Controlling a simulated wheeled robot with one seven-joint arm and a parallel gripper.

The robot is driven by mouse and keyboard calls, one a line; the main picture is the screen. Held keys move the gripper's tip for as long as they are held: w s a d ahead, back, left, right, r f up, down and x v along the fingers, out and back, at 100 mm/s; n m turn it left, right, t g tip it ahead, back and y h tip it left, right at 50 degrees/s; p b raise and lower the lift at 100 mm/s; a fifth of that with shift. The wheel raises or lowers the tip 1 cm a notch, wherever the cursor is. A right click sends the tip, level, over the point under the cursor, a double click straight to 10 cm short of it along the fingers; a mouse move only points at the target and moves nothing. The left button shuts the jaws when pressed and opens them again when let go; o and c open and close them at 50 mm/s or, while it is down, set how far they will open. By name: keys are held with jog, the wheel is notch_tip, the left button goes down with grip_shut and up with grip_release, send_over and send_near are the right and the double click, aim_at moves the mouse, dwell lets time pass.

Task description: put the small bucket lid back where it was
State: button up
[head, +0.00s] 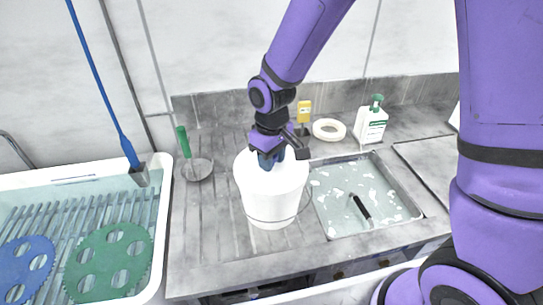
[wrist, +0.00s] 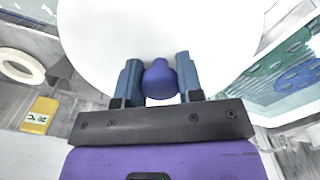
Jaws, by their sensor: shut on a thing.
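The white bucket (head: 272,208) stands upright on the grey ribbed counter, left of the sink. The white round lid (head: 248,170) is at the bucket's top, over its mouth; I cannot tell whether it is fully seated. My gripper (head: 270,160) points down at the lid from above. In the wrist view, the lid (wrist: 160,28) fills the upper middle, and my gripper (wrist: 160,82) has its two blue fingers on either side of the lid's dark blue knob (wrist: 160,80), shut on it. The bucket's inside is hidden.
A sink (head: 345,222) with foamy water and a black-handled tool lies right of the bucket. A white ring (head: 329,130), yellow item (head: 304,112) and green-capped bottle (head: 371,124) stand behind. A green-handled tool (head: 195,165) and a tub (head: 158,215) with toothed discs are left.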

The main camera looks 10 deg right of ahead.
jog(key=o, duration=1)
jog(key=shift+o, duration=0.2)
notch_tip(320, 180, up, 11)
jog(key=shift+f, duration=0.15)
jog(key=s+d+r+m+t, duration=0.5)
jog(key=s+d+r+m, duration=0.2)
jog(key=s+d+r, duration=0.8)
jog(key=s+d, duration=0.3)
jog(key=d, duration=0.1)
jog(key=shift+s, duration=0.15)
